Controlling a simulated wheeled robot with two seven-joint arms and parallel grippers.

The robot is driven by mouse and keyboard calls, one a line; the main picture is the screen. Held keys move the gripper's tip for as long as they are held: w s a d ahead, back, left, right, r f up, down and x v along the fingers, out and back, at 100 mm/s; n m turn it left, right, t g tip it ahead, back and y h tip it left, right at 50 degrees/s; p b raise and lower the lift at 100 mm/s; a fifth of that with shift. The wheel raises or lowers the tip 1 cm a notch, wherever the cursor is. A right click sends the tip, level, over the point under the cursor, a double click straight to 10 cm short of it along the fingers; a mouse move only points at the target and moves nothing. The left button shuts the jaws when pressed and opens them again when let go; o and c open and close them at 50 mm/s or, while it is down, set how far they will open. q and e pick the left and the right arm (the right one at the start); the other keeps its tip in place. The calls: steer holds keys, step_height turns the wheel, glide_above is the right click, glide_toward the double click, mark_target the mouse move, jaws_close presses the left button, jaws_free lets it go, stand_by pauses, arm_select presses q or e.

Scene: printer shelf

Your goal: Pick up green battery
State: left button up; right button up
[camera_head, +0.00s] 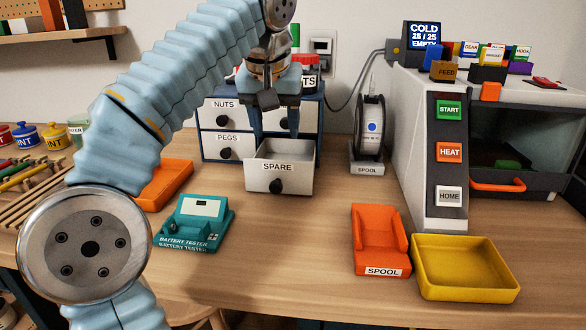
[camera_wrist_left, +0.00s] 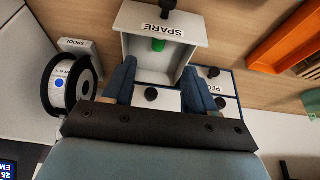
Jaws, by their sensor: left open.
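The green battery (camera_wrist_left: 158,45) lies inside the pulled-out SPARE drawer, close to the inner side of its front panel, in the left wrist view. The SPARE drawer (camera_head: 265,178) is open in the head view, where its front hides the battery. My left gripper (camera_head: 276,134) is above the back part of this drawer, pointing down. In the left wrist view my left gripper (camera_wrist_left: 160,66) has its two blue fingers wide apart with nothing between them, and the battery is beyond the tips. My right gripper is not in view.
NUTS and PEGS drawers are shut behind. A teal battery tester (camera_head: 195,225) stands front left, beside an orange tray (camera_head: 166,182). A spool (camera_head: 369,127) stands right of the drawers. An orange spool holder (camera_head: 378,240), yellow tray (camera_head: 465,268) and printer (camera_head: 430,150) are at right.

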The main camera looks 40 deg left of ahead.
arm_select(q)
steer(key=b+x, duration=0.1)
steer(key=x, duration=0.5)
steer(key=shift+a+f+b, duration=0.1)
steer(key=shift+f+b, duration=0.2)
steer(key=shift+b, duration=0.05)
steer(key=x, duration=0.3)
steer(key=b+x, duration=0.1)
steer(key=x, duration=0.1)
steer(key=shift+w+f, duration=0.2)
steer(key=shift+w, duration=0.15)
jaws_close()
